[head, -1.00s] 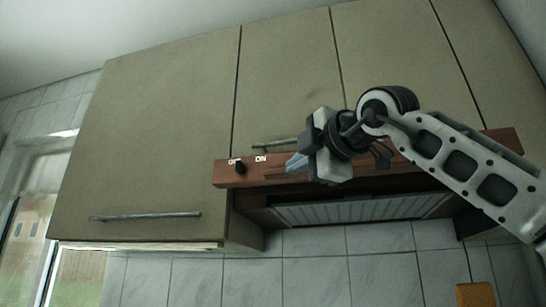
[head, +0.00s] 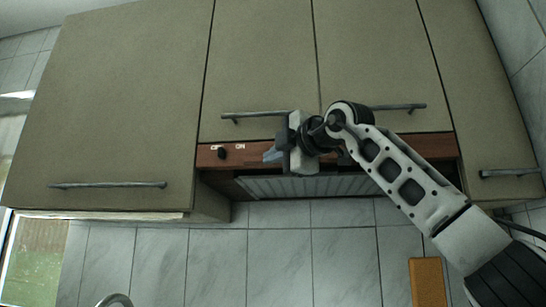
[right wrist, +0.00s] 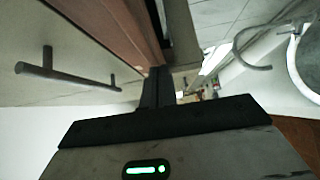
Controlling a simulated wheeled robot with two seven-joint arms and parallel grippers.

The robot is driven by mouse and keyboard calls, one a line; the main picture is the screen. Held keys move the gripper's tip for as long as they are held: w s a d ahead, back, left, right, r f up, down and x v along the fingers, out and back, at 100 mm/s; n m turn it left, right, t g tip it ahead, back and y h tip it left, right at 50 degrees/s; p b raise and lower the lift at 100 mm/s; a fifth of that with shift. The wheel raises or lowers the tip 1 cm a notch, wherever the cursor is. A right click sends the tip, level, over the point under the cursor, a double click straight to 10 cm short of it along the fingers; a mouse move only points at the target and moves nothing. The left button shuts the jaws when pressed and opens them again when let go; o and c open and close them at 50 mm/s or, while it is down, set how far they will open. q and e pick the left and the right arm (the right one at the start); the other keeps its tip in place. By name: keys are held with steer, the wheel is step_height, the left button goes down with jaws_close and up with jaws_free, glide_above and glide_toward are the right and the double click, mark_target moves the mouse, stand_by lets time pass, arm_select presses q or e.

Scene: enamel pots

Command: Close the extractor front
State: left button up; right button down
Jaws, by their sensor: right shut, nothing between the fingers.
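The extractor front (head: 232,155) is a reddish-brown wooden strip under the middle cupboards, with a dark knob at its left end. In the head view it looks about in line with the cupboard doors; any small gap is hard to tell. My right gripper (head: 272,155) is shut and empty, its fingertips over the front left of its middle. In the right wrist view the shut fingers (right wrist: 156,88) are beside the wooden front (right wrist: 108,28); whether they touch it I cannot tell. My right arm hides part of the front's right half. My left gripper is not in view.
A ribbed grey filter panel (head: 310,187) shows below the front. Cupboard handles (head: 255,115) stick out above it, another (head: 398,107) close to my right wrist. A large cupboard (head: 110,100) hangs lower at the left. The tiled wall (head: 280,260) below is mostly clear.

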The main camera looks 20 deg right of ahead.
arm_select(q)
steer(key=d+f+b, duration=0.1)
steer(key=b, duration=0.4)
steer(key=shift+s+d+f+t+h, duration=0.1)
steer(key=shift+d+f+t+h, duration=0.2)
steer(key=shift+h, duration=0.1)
arm_select(e)
steer(key=s, duration=1.3)
steer(key=shift+d+r, duration=0.15)
steer(key=shift+d, duration=0.15)
